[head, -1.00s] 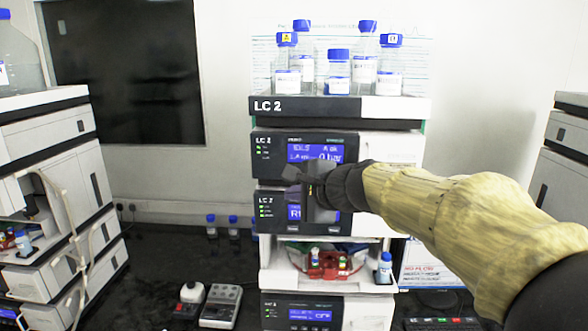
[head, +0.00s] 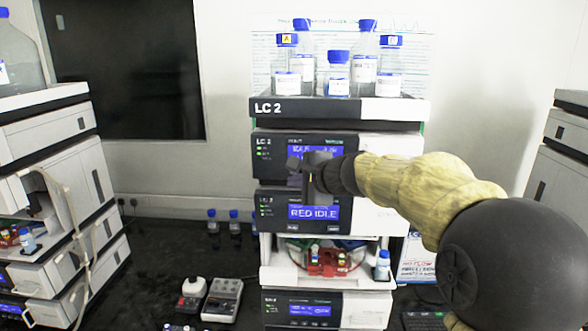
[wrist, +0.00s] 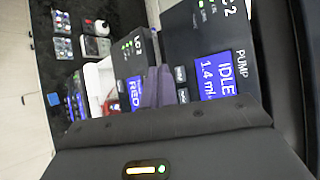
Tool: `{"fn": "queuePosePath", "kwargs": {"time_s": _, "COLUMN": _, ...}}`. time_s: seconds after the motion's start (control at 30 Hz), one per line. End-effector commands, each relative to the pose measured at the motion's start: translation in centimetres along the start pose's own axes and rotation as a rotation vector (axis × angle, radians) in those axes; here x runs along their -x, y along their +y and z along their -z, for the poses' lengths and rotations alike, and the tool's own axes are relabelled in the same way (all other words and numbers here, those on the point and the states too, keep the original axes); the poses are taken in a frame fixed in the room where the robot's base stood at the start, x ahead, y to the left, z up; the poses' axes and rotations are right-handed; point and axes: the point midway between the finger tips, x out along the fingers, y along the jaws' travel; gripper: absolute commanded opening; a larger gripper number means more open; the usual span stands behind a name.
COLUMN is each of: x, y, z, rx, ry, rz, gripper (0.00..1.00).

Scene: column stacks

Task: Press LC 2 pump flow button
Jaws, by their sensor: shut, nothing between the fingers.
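The LC 2 stack stands in the middle of the head view. Its pump module (head: 268,168) is a black panel with green lights and a blue display (head: 333,152), partly covered by my gripper. In the wrist view the sideways pump display (wrist: 215,75) reads IDLE and 1.4 mL. Small dark buttons with pale labels, one of them here (wrist: 181,74), sit beside it; the labels are too small to read. My gripper (head: 296,166) is shut and empty in front of the panel. Its fingertips (wrist: 159,69) appear close to the buttons; contact cannot be told.
Below is a second black module (head: 270,212) whose display reads RED IDLE, then an open bay with a red rack (head: 327,262). Capped bottles (head: 338,75) stand on top. Other instrument stacks stand left (head: 60,200) and right (head: 565,150). Small devices (head: 222,298) lie on the dark bench.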

Motion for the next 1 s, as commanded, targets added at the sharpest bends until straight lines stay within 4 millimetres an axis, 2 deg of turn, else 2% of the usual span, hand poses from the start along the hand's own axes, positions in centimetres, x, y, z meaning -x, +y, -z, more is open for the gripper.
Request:
{"fn": "queuePosePath", "kwargs": {"time_s": 0.23, "x": -1.12, "y": -0.78, "z": 0.83, "rx": 0.000, "ry": 0.000, "rz": 0.000, "gripper": 0.00}}
{"fn": "queuePosePath", "kwargs": {"time_s": 1.0, "x": -1.15, "y": -0.76, "z": 0.85, "rx": 0.000, "ry": 0.000, "rz": -0.001, "gripper": 0.00}}
